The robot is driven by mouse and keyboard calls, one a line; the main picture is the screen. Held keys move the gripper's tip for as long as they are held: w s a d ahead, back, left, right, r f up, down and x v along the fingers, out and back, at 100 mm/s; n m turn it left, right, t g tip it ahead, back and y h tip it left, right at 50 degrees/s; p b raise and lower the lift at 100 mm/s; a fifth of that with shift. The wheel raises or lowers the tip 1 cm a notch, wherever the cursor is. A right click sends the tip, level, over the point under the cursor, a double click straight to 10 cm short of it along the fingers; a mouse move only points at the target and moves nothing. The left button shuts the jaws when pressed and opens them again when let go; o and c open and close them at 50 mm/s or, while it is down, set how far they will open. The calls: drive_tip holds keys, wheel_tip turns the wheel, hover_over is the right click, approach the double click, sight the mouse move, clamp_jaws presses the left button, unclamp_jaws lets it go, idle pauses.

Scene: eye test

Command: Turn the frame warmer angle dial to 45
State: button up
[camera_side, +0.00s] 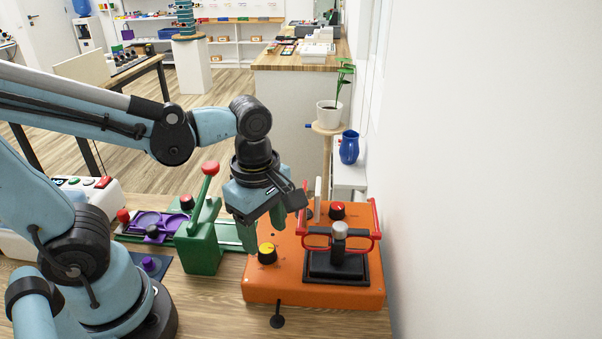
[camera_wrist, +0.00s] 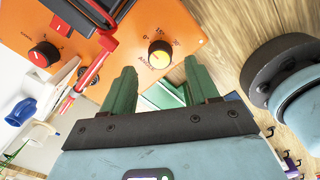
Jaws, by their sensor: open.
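The frame warmer (camera_side: 372,279) is an orange box on the wooden bench; its orange top also shows in the wrist view (camera_wrist: 112,77). The yellow angle dial (camera_side: 267,253) sits near its left front corner. In the wrist view the yellow dial (camera_wrist: 160,54) has printed marks around it and "ANGLE" beside it; I cannot read its setting surely. My gripper (camera_side: 263,227) is open and empty, with green fingers, above the left part of the box. In the wrist view the dial lies beyond the gap between my fingertips (camera_wrist: 163,80), apart from both.
A red dial (camera_side: 337,211) sits farther back on the box. A black press with a grey knob (camera_side: 339,230) and red handles (camera_side: 376,220) stands to the right. A green lever stand (camera_side: 199,245) is close on the left. A white wall (camera_side: 490,170) bounds the right.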

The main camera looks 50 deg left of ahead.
sight(266, 248)
drive_tip(key=shift+f, duration=2)
drive_tip(key=c, duration=1)
drive_tip(key=shift+c, duration=0.2)
